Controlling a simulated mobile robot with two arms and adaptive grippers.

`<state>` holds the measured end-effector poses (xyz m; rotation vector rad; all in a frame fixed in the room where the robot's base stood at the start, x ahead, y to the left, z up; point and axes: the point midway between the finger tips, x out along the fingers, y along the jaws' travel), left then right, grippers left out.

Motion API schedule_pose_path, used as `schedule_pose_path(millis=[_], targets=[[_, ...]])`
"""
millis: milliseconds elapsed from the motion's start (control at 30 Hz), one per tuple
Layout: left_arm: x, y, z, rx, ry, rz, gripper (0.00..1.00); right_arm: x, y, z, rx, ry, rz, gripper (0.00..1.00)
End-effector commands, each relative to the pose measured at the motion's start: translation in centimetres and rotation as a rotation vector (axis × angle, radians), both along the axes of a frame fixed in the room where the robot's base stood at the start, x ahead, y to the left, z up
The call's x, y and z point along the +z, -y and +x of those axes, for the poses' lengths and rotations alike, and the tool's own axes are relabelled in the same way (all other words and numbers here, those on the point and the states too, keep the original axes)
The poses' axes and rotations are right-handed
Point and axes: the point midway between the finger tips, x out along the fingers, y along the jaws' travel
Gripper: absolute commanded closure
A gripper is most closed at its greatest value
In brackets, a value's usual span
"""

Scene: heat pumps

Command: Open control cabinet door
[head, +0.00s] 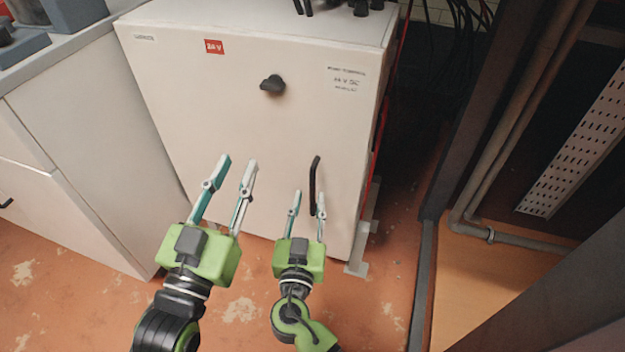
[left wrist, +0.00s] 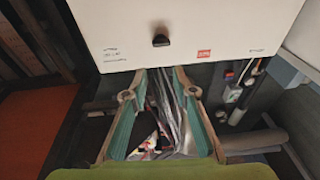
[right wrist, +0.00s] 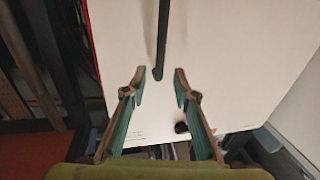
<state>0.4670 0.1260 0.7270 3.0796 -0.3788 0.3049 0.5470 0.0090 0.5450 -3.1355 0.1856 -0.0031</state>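The white control cabinet (head: 190,100) stands in the middle of the head view, and its front looks closed. It has a dark rotary knob (head: 272,84) and a slim black upright handle (head: 313,180) near its right edge. My right gripper (head: 308,194) is open in front of the handle's lower part. In the right wrist view the handle (right wrist: 163,35) ends between the fingertips (right wrist: 160,70); contact cannot be told. My left gripper (head: 237,162) is open and empty before the cabinet front, left of the handle. The knob (left wrist: 160,40) shows ahead in the left wrist view.
A red 24 V label (head: 214,47) is on the cabinet front. A light-coloured cupboard (head: 85,160) stands close on the left. A dark metal frame (head: 470,110) with pipes is on the right. Worn orange floor (head: 380,290) lies open in front.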

Motion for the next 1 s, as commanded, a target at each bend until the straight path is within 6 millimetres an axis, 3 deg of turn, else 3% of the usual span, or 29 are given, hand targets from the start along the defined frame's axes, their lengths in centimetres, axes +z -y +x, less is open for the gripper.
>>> schedule_pose_path(millis=[100,333,500,767,800,900,1000], targets=[[0.3,0.0,-0.1,-0.001,0.019,-0.006,0.74,0.1,0.3,2.7,0.000,0.002,-0.001,0.73],[1.3,0.1,-0.3,-0.003,0.065,-0.018,0.74,-0.1,0.7,6.2,0.000,0.000,-0.001,0.73],[1.6,0.1,-0.4,-0.003,0.079,-0.021,0.74,-0.1,0.9,7.3,0.000,-0.002,-0.001,0.73],[1.8,0.1,-0.4,-0.005,0.089,-0.024,0.74,-0.1,0.9,7.4,0.000,-0.002,0.000,0.73],[1.8,0.1,-0.4,-0.006,0.089,-0.024,0.74,-0.1,0.9,7.4,0.000,-0.002,0.000,0.76],[1.8,0.2,-0.4,-0.006,0.089,-0.024,0.74,-0.1,0.9,7.4,0.000,-0.002,-0.001,1.00],[1.9,0.2,-0.4,-0.006,0.088,-0.024,0.74,-0.1,0.9,7.4,0.000,-0.002,-0.001,1.00]])
